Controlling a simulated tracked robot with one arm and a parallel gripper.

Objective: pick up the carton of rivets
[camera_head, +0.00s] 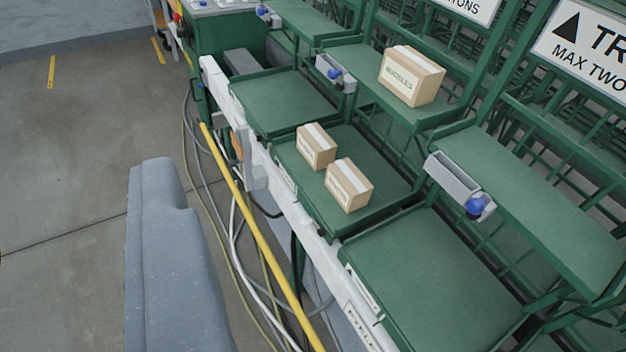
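Three tan cartons with pale tape show. The larger carton (411,76) stands on a raised green shelf at the upper middle, with printing on its front too small to read surely. Two smaller cartons sit close together on the lower green tray: the farther carton (316,146) and the nearer carton (348,185). Their labels are too small to read, so I cannot tell which one holds rivets. A grey, blocky part, seemingly my own arm, fills the lower left, apart from the cartons. My gripper's fingers do not show.
Empty green trays lie beyond (284,101) and nearer (437,278). Grey holders with blue knobs (475,206) stick out at the shelf edges. A yellow rail (262,237) and loose cables run along the front. Open concrete floor (75,190) lies left.

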